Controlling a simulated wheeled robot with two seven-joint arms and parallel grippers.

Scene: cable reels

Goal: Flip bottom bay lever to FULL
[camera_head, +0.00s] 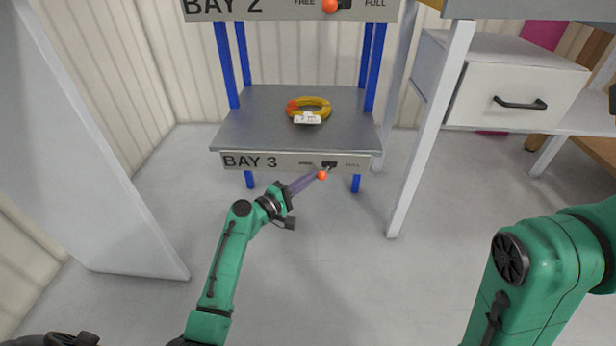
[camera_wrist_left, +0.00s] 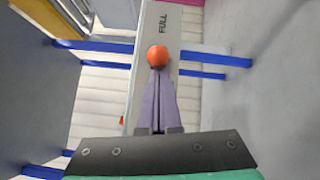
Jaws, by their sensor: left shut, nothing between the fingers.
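The bottom bay, labelled BAY 3, has a grey front panel (camera_head: 270,162) with FREE and FULL marks at its right part. Its lever has an orange ball knob (camera_head: 322,175) on a small dark mount between the two marks; the knob hangs low, at the panel's lower edge. In the left wrist view the orange knob (camera_wrist_left: 157,56) is right at the fingertips, with FULL printed beyond it. My left gripper (camera_head: 314,178) has its purple fingers closed together, their tips at the knob; I cannot tell whether they touch it. My right gripper is out of view.
A yellow cable reel (camera_head: 312,103) with a white tag lies on the bottom shelf (camera_head: 255,120). The BAY 2 panel (camera_head: 280,10) with its orange knob (camera_head: 330,5) is above. A white drawer cabinet (camera_head: 510,95) stands right. Floor in front is clear.

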